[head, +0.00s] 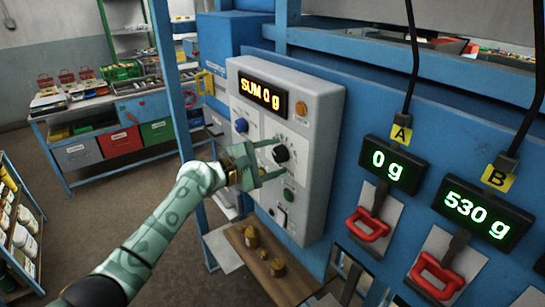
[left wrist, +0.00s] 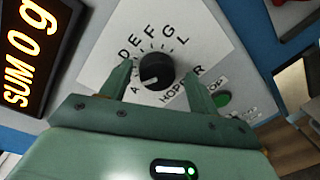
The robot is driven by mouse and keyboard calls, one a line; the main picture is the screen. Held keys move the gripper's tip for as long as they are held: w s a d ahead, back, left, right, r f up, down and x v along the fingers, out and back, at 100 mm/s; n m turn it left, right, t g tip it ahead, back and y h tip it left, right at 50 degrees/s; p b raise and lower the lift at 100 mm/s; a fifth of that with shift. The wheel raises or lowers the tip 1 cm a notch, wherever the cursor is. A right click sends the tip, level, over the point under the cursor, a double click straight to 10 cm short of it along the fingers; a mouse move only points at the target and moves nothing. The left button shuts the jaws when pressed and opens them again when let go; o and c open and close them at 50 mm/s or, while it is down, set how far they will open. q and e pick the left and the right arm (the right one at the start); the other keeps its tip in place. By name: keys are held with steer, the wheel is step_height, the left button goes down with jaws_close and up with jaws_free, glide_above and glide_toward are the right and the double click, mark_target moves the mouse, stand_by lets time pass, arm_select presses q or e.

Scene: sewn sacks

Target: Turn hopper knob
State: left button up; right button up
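The hopper knob (head: 281,153) is a round black knob on the grey control panel (head: 313,174). In the left wrist view the knob (left wrist: 155,71) sits in a ring of letters, with A, D, E, F, G and L readable and "HOPPER" printed below. A small pale mark shows on the knob, but I cannot tell for sure which letter it points to. My left gripper (head: 268,160) is open in front of the panel. In the left wrist view its fingers (left wrist: 157,88) stand on either side of the knob, with gaps. My right gripper is not clearly visible.
The panel display (head: 262,92) reads "SUM 0 g". A blue button (head: 241,125), an orange button (head: 301,108) and a green button (head: 289,195) are nearby. Scale displays A (head: 395,164) and B (head: 474,212) read 0 g and 530 g. Brass weights stand on a wooden shelf (head: 292,283) below.

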arm_select(q)
steer(key=shift+r, duration=0.1)
steer(key=shift+s+a, duration=0.25)
steer(key=shift+a, duration=0.25)
steer(key=b+v, duration=0.2)
steer(key=v, duration=1.3)
steer(key=shift+a+b, duration=0.15)
steer(key=shift+b, duration=0.2)
